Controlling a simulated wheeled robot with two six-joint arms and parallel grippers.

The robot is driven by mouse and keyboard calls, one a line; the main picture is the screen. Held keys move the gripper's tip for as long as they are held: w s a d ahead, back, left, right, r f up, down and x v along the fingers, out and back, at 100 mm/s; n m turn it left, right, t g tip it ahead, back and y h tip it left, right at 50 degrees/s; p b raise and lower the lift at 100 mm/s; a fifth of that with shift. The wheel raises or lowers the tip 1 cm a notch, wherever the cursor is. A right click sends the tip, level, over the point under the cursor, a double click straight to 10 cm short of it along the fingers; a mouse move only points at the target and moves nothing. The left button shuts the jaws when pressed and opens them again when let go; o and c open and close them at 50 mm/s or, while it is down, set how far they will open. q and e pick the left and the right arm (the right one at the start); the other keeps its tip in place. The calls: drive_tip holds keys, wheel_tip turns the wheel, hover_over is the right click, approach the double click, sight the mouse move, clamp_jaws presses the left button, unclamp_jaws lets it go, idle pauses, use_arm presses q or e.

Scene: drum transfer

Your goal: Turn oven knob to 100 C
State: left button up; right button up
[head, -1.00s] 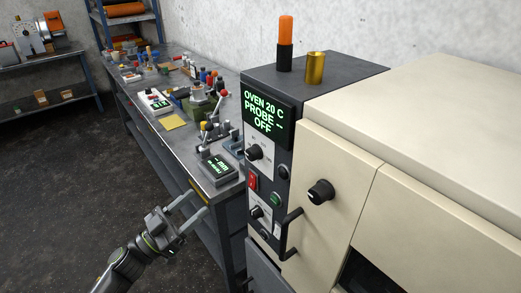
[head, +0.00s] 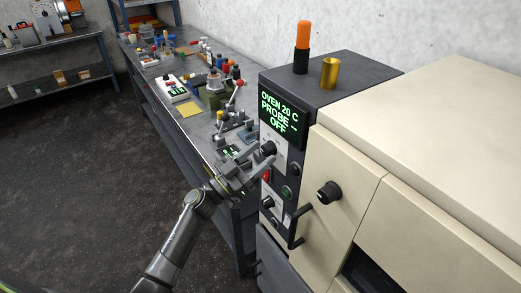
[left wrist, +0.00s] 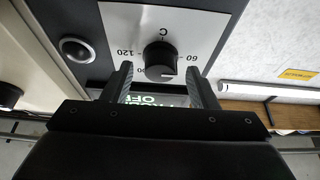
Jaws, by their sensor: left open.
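The oven's upper black knob (head: 268,148) sits on a white dial plate below the green display (head: 282,119), which reads OVEN 20 C, PROBE -- and OFF. In the left wrist view the gripper (left wrist: 161,86) has one finger to each side of the knob, with visible gaps. I cannot tell how deep the fingers reach.
A red switch (head: 266,175), a green button (head: 286,192) and a lower knob (head: 269,201) are below on the panel. A door knob (head: 329,192) and handle (head: 300,226) stick out at right. The cluttered workbench (head: 190,125) lies behind my left arm.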

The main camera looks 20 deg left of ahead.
use_arm(q)
drive_tip(key=shift+w+d+r, duration=0.15)
drive_tip(key=shift+w+d, duration=0.1)
drive_tip(key=shift+w, duration=0.05)
drive_tip(key=shift+c, duration=0.3)
drive_tip(key=c, duration=0.9)
